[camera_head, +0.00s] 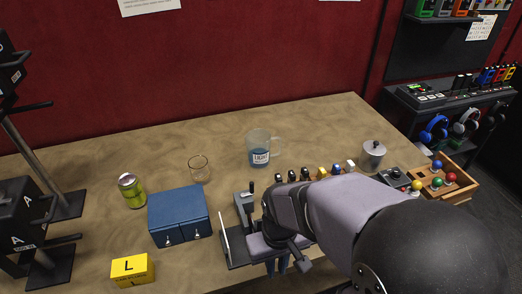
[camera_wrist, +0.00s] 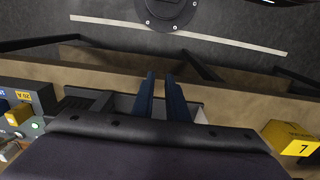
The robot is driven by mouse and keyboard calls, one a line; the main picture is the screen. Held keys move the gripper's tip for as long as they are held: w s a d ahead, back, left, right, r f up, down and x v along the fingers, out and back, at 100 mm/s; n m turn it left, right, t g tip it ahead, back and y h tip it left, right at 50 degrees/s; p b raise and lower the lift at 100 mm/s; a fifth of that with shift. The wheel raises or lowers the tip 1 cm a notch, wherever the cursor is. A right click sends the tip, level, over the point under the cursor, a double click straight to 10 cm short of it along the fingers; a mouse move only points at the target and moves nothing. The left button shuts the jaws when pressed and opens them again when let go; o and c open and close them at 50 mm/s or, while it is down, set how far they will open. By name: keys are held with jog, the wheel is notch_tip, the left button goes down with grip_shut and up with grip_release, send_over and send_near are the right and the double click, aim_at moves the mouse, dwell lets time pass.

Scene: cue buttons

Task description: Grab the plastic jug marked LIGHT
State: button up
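The clear plastic jug (camera_head: 258,147) stands upright toward the back middle of the table. It has bluish contents, a white label reading LIGHT and a handle on its right side. My gripper (camera_head: 277,266) is near the table's front edge, pointing down, well in front of the jug and apart from it. In the wrist view my gripper's two dark blue fingers (camera_wrist: 161,78) are a little apart with nothing between them. The jug is not in the wrist view.
A drinking glass (camera_head: 199,168) stands left of the jug. A green can (camera_head: 132,190), a blue box (camera_head: 179,214) and a yellow block (camera_head: 132,270) are further left. A metal pot (camera_head: 373,155) and a wooden tray of coloured balls (camera_head: 458,194) are right. Small coloured-top items line the jug's front right.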

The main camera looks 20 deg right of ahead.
notch_tip(320, 180, up, 8)
jog(key=m+t+p, duration=0.5)
jog(key=t+p, duration=0.1)
jog(key=t, duration=0.1)
send_over(265, 149)
jog(key=s+a, duration=0.3)
jog(key=s, duration=0.9)
jog(key=w+d+f+n+t+h+p, duration=0.1)
jog(key=w+d+n+t+h+p, duration=0.15)
jog(key=w+d, duration=0.6)
jog(key=shift+m+g, duration=0.45)
jog(key=shift+a+x, duration=0.1)
jog(key=shift+x, duration=1.9)
jog(key=shift+a+x, duration=0.15)
jog(key=shift+x, duration=1.85)
